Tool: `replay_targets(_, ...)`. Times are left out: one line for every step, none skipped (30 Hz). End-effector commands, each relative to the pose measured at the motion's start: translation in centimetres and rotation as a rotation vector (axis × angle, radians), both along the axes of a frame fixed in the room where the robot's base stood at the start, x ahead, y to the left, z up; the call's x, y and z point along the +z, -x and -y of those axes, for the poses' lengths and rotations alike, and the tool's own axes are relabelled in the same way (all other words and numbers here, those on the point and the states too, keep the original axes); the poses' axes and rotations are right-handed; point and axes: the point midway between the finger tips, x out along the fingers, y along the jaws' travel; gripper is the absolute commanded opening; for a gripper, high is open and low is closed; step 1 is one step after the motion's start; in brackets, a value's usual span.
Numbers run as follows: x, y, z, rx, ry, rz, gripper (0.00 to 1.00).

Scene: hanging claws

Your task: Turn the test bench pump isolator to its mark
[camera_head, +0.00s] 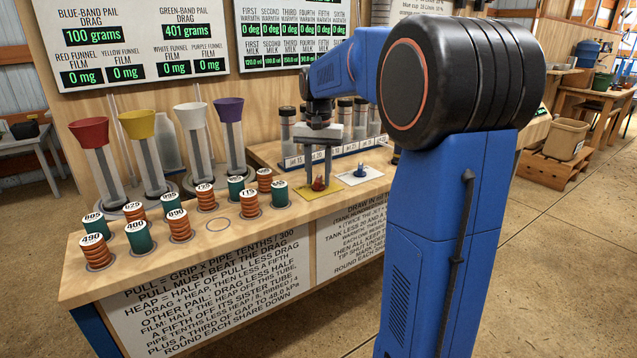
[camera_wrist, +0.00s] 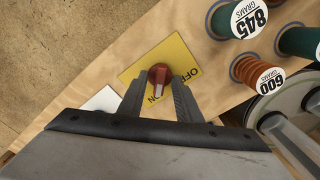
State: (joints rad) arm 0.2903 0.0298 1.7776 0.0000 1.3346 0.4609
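A red rotary knob (camera_wrist: 160,76) with a pale pointer bar sits on a yellow plate (camera_wrist: 178,53) on the wooden bench. In the wrist view the plate carries the words OFF at the right and ON below the knob. The pale bar points down in the picture, toward ON. The knob also shows in the head view (camera_head: 319,184). My gripper (camera_wrist: 160,88) reaches down over the plate with one finger at each side of the knob. Its fingers are spread and hold nothing that I can see; whether they touch the knob is unclear.
A white plate with a blue knob (camera_head: 361,172) lies just right of the yellow plate. Several labelled orange and green weights (camera_head: 250,203) stand to its left, near coloured funnels (camera_head: 90,132). Dark-capped bottles (camera_head: 344,118) stand behind.

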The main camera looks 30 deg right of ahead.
Motion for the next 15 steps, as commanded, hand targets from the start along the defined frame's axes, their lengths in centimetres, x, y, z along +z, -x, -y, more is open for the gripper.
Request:
replay_targets(0.01, 0.0, 0.0, 0.0, 0.0, 0.0, 0.29)
replay_targets(0.01, 0.0, 0.0, 0.0, 0.0, 0.0, 0.22)
replay_targets(0.02, 0.0, 0.0, 0.0, 0.0, 0.0, 0.12)
replay_targets(0.02, 0.0, 0.0, 0.0, 0.0, 0.0, 0.05)
replay_targets(0.02, 0.0, 0.0, 0.0, 0.0, 0.0, 0.0)
replay_targets(0.02, -0.01, 0.01, 0.0, 0.0, 0.0, 0.0)
replay_targets(0.02, -0.01, 0.01, 0.0, 0.0, 0.0, 0.0)
replay_targets(0.03, 0.0, 0.0, 0.0, 0.0, 0.0, 0.0)
replay_targets(0.03, -0.01, 0.01, 0.002, 0.0, 0.0, 0.0)
replay_targets(0.03, -0.01, 0.0, 0.007, 0.0, 0.0, 0.0)
replay_targets(0.03, -0.01, 0.01, 0.016, 0.0, 0.0, 0.0)
replay_targets(0.03, -0.01, 0.0, 0.039, 0.0, 0.0, 0.0)
replay_targets(0.03, -0.01, 0.0, 0.06, 0.0, 0.0, 0.0)
replay_targets(0.04, -0.01, 0.0, 0.087, 0.0, 0.0, 0.0)
replay_targets(0.04, -0.01, 0.0, 0.127, 0.0, 0.0, 0.0)
